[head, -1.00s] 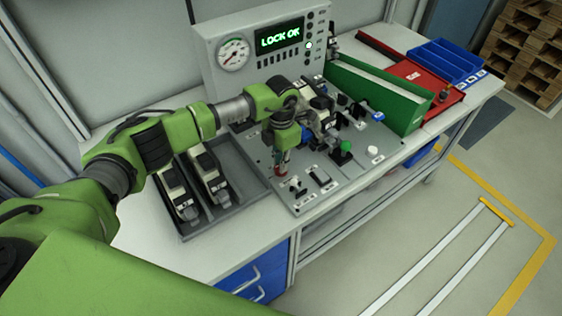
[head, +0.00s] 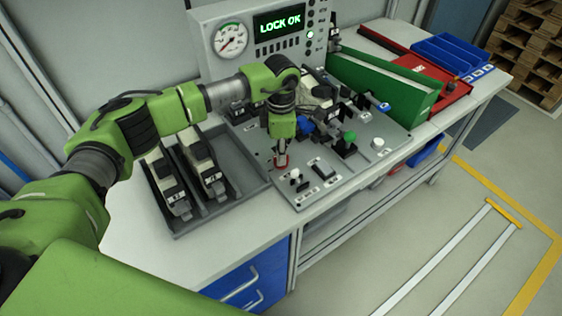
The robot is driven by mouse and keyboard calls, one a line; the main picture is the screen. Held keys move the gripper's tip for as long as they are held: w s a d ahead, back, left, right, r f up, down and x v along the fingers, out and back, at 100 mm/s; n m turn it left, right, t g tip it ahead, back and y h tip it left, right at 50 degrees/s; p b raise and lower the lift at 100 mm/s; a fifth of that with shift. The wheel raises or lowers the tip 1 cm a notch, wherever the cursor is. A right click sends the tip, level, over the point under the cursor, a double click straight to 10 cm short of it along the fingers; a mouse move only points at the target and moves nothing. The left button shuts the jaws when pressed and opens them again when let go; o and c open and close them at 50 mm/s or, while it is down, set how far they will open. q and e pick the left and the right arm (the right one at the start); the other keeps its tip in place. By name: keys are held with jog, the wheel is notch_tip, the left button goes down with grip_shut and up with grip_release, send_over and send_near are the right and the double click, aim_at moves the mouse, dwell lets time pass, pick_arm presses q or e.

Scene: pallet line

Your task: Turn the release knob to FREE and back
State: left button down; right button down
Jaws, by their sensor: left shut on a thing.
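The display (head: 279,23) behind the panel reads LOCK OK in green. My right gripper is out of the picture.
A grey tray (head: 206,218) with two black-and-white devices stands left of the panel. A green-topped lever (head: 347,144), a white knob (head: 377,144) and a blue-tipped lever (head: 383,106) rise from the panel. A green bin (head: 385,88) stands behind right.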

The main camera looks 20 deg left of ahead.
pick_arm(q)
jog(key=m+b, duration=0.3)
jog(key=shift+w+f+m, duration=0.1)
jog(key=shift+f+m, duration=0.05)
jog(key=shift+m, duration=0.15)
jog(key=shift+r+m+b, duration=0.2)
jog(key=shift+m+b, duration=1.05)
jog(key=shift+m, duration=0.05)
jog(key=c, duration=2.1)
grip_release()
jog(key=shift+r, duration=0.1)
notch_tip(320, 180, up, 12)
jog(key=shift+f, duration=0.1)
